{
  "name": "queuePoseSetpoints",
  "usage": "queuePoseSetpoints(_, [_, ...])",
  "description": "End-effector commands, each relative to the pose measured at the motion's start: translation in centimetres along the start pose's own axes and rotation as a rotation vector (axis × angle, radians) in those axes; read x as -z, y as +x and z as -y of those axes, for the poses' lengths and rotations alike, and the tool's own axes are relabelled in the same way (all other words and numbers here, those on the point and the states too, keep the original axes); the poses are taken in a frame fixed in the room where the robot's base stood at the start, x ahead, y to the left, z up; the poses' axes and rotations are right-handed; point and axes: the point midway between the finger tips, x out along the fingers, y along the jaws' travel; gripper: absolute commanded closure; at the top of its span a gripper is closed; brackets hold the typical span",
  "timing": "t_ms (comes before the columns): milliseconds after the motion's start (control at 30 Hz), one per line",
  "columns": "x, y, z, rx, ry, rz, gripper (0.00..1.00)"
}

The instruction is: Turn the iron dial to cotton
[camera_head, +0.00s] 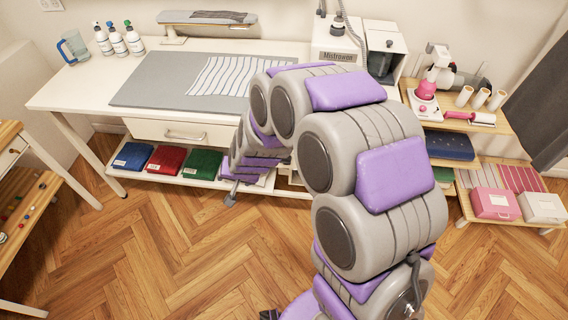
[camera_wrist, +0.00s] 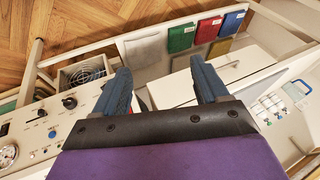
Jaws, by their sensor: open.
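A white control panel (camera_wrist: 30,125) shows at the left edge of the wrist view. It carries black dials, one of them near its right side (camera_wrist: 69,102), a blue button and a round gauge (camera_wrist: 8,155). I cannot read any fabric labels or tell which dial is the iron's. In the head view a white steam unit (camera_head: 337,42) stands at the back right of the table; its front controls are hidden. My gripper (camera_wrist: 162,75) is open and empty, its blue fingers apart, right of the panel and not touching it. The head view does not show the fingers clearly.
The white table (camera_head: 75,91) carries a grey mat (camera_head: 150,93) with striped cloth, bottles, a mug and a small ironing board (camera_head: 207,17). Folded cloths (camera_head: 165,159) lie on the shelf below. Shelves with pink items stand right. Wooden floor (camera_head: 150,240) is open in front.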

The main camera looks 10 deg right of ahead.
Motion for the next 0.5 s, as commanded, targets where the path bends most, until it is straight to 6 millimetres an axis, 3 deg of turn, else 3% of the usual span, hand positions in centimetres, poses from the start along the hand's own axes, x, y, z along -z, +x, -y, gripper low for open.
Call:
queuePoseSetpoints(33, [0.1, 2.2, 0.1, -0.004, 0.020, -0.023, 0.27])
queuePoseSetpoints(267, [1.5, 10.4, -0.6, -0.042, 0.112, -0.191, 0.27])
queuePoseSetpoints(500, [1.8, 17.3, -3.9, -0.119, 0.163, -0.397, 0.27])
